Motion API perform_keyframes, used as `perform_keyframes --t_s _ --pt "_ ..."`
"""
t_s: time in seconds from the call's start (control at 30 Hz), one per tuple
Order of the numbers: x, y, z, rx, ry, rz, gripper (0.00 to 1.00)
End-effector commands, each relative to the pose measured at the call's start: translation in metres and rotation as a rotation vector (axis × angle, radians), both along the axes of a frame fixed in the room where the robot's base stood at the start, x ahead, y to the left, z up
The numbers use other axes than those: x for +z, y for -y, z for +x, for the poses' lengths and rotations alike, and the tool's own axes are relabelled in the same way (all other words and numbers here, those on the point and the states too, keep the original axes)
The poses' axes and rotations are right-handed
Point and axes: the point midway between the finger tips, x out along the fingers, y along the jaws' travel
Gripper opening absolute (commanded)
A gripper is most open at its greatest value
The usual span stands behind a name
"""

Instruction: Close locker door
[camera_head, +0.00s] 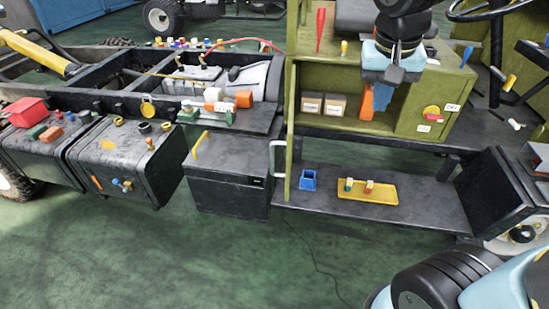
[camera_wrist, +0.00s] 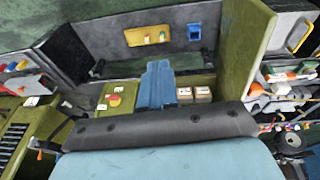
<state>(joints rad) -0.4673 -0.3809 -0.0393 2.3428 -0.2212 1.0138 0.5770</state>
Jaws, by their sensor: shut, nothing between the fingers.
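The locker (camera_head: 400,115) is an olive-green box with its front compartment open. Its green door (camera_head: 289,130) stands swung out, nearly edge-on in the head view, at the locker's left, with a pale loop handle (camera_head: 278,158). In the wrist view, turned the other way up, the door (camera_wrist: 243,45) is a large green panel at the right. My gripper (camera_head: 381,108) hangs in front of the opening, right of the door and apart from it. Its blue fingers (camera_wrist: 158,66) look shut and empty in the wrist view. The door's handle is not clear in the wrist view.
Two small boxes (camera_head: 323,106) and an orange item (camera_head: 366,103) are in the compartment. Below, a dark shelf (camera_head: 420,205) holds a blue bin (camera_head: 308,180) and yellow tray (camera_head: 380,196). A black cabinet (camera_head: 228,190) stands left of the door. Green floor (camera_head: 250,260) is clear in front.

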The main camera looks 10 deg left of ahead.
Motion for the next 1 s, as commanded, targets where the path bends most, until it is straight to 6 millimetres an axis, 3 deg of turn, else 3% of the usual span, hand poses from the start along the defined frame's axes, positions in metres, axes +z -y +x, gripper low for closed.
perform_keyframes --t_s 0.23,0.47,0.8,1.0 --pt "-0.024 -0.073 0.018 -0.017 -0.043 -0.112 0.00" --pt "-0.051 -0.146 0.019 -0.037 -0.016 -0.227 0.00" --pt "-0.096 -0.250 -0.009 -0.055 0.121 -0.360 0.00" --pt "-0.111 -0.282 -0.025 -0.060 0.187 -0.387 0.00"
